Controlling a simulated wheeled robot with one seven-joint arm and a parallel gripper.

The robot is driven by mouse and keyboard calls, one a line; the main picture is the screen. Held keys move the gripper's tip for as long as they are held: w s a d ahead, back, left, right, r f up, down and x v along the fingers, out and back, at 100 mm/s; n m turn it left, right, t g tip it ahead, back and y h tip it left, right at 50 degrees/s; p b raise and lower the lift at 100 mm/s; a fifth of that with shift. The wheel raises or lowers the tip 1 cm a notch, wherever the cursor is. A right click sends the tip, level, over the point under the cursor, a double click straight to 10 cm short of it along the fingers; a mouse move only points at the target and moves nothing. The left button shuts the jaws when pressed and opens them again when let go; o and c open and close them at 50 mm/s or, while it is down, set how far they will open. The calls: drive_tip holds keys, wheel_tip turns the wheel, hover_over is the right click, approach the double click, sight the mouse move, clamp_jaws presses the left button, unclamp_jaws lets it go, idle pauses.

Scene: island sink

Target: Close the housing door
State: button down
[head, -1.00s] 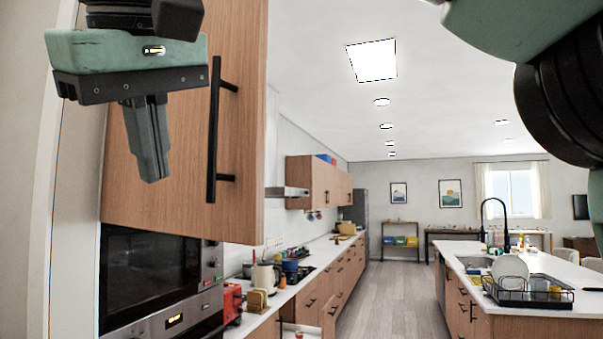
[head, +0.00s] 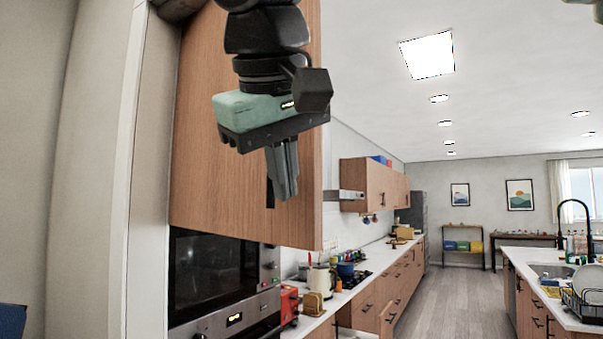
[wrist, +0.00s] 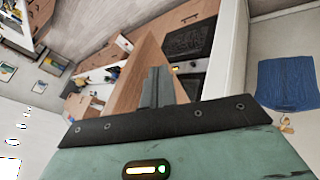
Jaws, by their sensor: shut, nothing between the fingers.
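The housing door (head: 215,120) is a tall wood-grain panel above the built-in oven. Its lower edge slants and its right part reaches past the oven front, so it appears to stand ajar. In the wrist view a wooden panel (wrist: 138,75), which looks like this door, juts out at an angle by the oven. My gripper (head: 288,195) hangs in front of the right part of the door, fingers down, shut and empty. It hides most of the dark handle (head: 270,192). I cannot tell whether the fingers touch the door. The fingers also show in the wrist view (wrist: 157,80).
The oven (head: 215,270) sits below the door. A pale wall edge (head: 140,200) stands close on the left. A counter with a red toaster (head: 289,303) and a kettle runs back on the right. The aisle floor (head: 450,300) is clear. A blue cloth-like item (wrist: 288,83) shows in the wrist view.

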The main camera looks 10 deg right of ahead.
drive_tip(key=shift+w+d+r+p, duration=0.15)
drive_tip(key=shift+w+d, duration=0.25)
drive_tip(key=shift+d, duration=0.2)
drive_tip(key=shift+w+d+f+p, duration=0.15)
drive_tip(key=shift+w+d, duration=0.25)
drive_tip(key=shift+d, duration=0.2)
drive_tip(key=shift+r, duration=0.1)
